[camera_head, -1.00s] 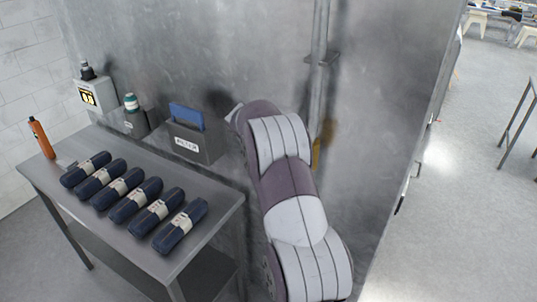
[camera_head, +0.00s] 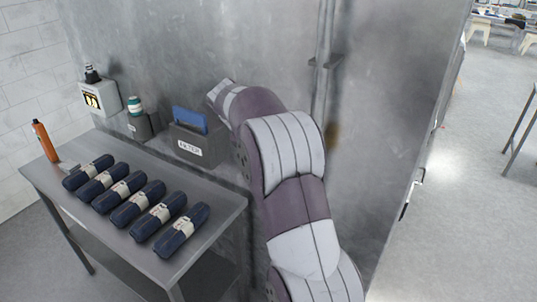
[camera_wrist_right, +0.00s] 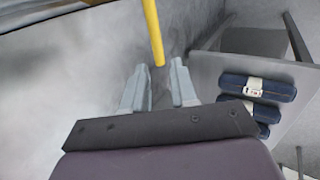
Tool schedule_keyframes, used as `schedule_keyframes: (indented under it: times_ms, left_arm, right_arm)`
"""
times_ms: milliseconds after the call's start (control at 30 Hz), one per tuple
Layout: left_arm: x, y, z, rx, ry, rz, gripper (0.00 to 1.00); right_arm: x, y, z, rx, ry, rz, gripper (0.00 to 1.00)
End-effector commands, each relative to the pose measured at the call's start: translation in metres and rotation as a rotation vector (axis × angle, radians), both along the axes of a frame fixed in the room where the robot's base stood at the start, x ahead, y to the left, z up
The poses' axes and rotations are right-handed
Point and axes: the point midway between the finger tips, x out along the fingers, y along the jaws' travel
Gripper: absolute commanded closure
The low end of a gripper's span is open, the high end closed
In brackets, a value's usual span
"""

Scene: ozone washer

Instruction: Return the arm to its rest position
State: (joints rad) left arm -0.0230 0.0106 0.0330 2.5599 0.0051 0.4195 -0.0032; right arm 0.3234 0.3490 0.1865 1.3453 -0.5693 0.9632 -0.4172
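My right arm (camera_head: 290,150), with white and purple-grey links, rises from the bottom in the head view and bends left at the top, in front of the metal wall. Its gripper does not show in the head view. In the right wrist view my right gripper (camera_wrist_right: 159,80) has its two grey fingers apart, with nothing between them. A yellow post (camera_wrist_right: 153,30) stands beyond the fingertips. My left gripper is in neither view.
A metal table (camera_head: 215,222) holds several dark blue rolls (camera_head: 180,230) and an orange bottle (camera_head: 44,141). A filter box (camera_head: 200,148) with a blue item is mounted behind it. Open floor (camera_head: 450,220) lies at the right.

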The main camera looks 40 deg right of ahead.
Motion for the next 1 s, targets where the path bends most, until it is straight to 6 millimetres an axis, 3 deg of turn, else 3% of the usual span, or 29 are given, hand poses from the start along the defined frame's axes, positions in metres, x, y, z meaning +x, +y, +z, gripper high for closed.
schedule_keyframes:
  times_ms: [33, 100, 767, 867, 1000]
  left_arm:
    - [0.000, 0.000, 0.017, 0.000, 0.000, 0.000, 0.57]
    - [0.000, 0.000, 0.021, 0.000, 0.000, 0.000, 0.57]
    - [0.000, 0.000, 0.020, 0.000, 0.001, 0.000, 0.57]
    - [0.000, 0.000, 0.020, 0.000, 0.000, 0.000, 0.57]
    - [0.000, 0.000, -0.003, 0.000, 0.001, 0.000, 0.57]
  right_arm:
    - [-0.001, 0.005, 0.017, 0.000, 0.000, 0.000, 0.73]
    - [-0.003, 0.009, 0.021, 0.001, 0.000, 0.000, 0.73]
    - [0.002, 0.014, 0.020, 0.018, -0.049, -0.023, 0.73]
    - [-0.009, 0.040, -0.024, 0.153, -0.091, -0.088, 0.73]
    - [-0.065, 0.126, -0.109, 0.402, -0.117, -0.215, 0.73]
